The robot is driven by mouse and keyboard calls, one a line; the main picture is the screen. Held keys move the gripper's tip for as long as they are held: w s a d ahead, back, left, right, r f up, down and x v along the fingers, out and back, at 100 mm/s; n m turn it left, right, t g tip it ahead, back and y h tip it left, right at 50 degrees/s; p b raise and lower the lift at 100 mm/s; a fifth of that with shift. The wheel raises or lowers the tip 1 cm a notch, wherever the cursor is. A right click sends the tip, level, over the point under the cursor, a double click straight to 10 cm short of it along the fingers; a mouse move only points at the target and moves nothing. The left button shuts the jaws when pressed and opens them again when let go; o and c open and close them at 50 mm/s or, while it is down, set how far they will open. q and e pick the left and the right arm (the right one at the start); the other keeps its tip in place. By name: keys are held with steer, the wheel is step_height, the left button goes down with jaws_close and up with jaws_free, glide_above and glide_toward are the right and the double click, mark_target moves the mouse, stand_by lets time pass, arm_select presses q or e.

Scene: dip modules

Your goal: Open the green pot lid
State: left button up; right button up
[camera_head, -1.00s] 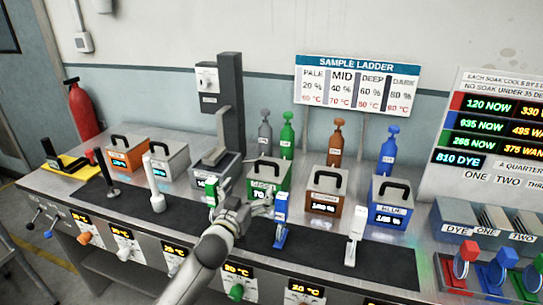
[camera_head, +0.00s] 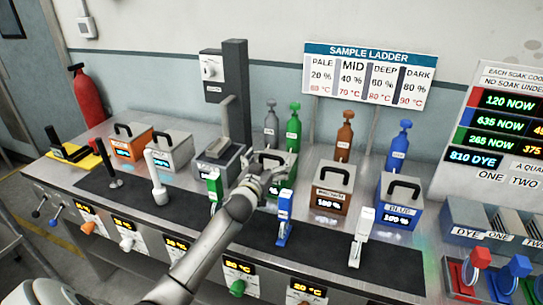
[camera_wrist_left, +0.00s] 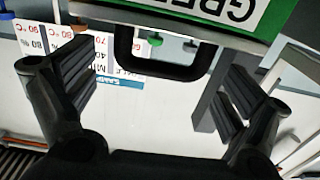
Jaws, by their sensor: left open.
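The green pot (camera_head: 289,187) stands on the steel bench, mostly hidden behind my left gripper (camera_head: 265,178) in the head view. In the left wrist view the pot's green label (camera_wrist_left: 268,18) appears upside down at the top. The black handle (camera_wrist_left: 172,72) of its lid hangs down in this view, between the two finger lines. My left gripper (camera_wrist_left: 158,98) is open and empty. The fingers are apart from the handle on both sides. The lid appears seated on the pot. My right gripper is not in view.
The brown pot (camera_head: 331,200) and blue pot (camera_head: 399,212) stand to the right, a grey unit (camera_head: 218,160) to the left. Green (camera_head: 214,188) and blue (camera_head: 284,215) upright levers stand close to my arm. Gas bottles (camera_head: 294,132) stand behind.

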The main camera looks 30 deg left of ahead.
arm_select(q)
steer(key=shift+x, duration=1.05)
steer(key=shift+c, duration=0.3)
